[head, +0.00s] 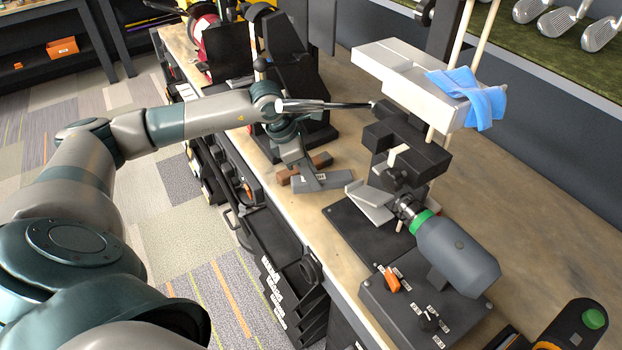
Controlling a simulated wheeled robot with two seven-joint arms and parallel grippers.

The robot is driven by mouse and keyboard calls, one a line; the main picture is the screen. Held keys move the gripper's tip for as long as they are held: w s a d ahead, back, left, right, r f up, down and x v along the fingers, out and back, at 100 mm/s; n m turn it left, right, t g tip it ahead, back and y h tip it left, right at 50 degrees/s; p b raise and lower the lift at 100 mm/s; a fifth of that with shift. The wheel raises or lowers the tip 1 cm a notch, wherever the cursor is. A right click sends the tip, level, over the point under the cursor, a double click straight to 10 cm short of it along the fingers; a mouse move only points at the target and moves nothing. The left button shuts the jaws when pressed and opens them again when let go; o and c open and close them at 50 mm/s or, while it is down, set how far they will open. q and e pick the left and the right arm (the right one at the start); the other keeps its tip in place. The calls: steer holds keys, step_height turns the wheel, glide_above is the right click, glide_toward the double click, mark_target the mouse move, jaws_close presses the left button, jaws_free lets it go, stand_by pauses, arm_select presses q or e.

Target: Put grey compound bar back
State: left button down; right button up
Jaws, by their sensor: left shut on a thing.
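The grey compound bar (325,181), with a small white label, is low over or on the wooden bench top, left of the black machine base. My left gripper (304,178) reaches down from its wrist and is shut on the bar's left part. I cannot tell whether the bar touches the bench. A brown bar (318,161) lies just behind it, partly hidden by the gripper. My right gripper is not in view.
A black machine with a grey motor (455,258) and green ring stands to the right. A pale tray with a blue cloth (470,95) is above it. A silver shaft (330,105) crosses near my left wrist. Black holders (290,75) stand behind.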

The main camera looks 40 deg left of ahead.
arm_select(q)
steer(key=shift+f+p, duration=0.45)
steer(key=shift+f, duration=0.85)
steer(key=c, duration=1.3)
jaws_free()
steer(key=shift+b+v, duration=0.65)
steer(key=shift+v, duration=0.2)
steer(key=b+v, duration=0.4)
steer(key=v, duration=0.5)
steer(key=shift+s+a+r, duration=0.2)
steer(key=shift+r, duration=0.45)
